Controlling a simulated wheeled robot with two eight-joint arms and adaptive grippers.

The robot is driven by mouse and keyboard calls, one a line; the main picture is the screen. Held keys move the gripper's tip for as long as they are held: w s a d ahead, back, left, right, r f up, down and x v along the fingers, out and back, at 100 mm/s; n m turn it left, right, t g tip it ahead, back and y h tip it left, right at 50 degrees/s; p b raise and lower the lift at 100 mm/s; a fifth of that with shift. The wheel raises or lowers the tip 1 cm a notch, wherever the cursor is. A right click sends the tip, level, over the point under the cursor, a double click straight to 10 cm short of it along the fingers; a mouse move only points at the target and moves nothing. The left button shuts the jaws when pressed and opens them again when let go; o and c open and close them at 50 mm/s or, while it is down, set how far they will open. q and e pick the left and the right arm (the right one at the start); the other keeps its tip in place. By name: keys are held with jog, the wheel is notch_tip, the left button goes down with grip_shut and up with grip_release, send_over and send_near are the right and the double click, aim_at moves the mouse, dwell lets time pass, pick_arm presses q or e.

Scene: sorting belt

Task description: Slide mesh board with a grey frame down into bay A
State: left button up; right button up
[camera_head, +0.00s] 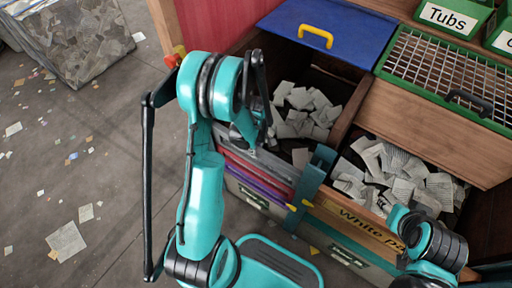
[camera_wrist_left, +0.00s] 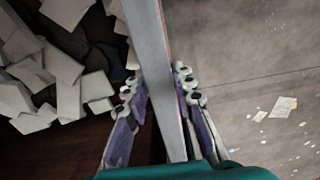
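The grey edge of a flat board (camera_head: 257,162) shows at the front of the left bay, below my left gripper (camera_head: 246,135). No mesh can be made out on it from here. In the left wrist view this grey edge (camera_wrist_left: 150,45) runs between the two fingers of my left gripper (camera_wrist_left: 158,85), and the finger pads appear to press on it from both sides. My left wrist and arm hide part of the board and bay in the head view. No letter A is legible.
Red and purple boards (camera_head: 262,185) stand at the front beside the grey edge. A blue board with a yellow handle (camera_head: 345,35) and a green-framed mesh board (camera_head: 440,85) lie behind. White paper pieces (camera_head: 305,110) fill the bays. Open floor lies left.

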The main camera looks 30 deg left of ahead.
pick_arm(q)
jog(key=o, duration=0.4)
jog(key=shift+r, duration=0.15)
notch_tip(320, 180, up, 12)
dwell(0.3)
dwell(0.4)
jog(key=s+d+r+m+t, duration=0.7)
jog(key=s+d+r+m, duration=0.3)
jog(key=m, duration=0.7)
notch_tip(320, 180, up, 2)
jog(key=shift+s+d+r, duration=0.1)
jog(key=shift+s+d, duration=0.2)
jog(key=shift+s, duration=0.3)
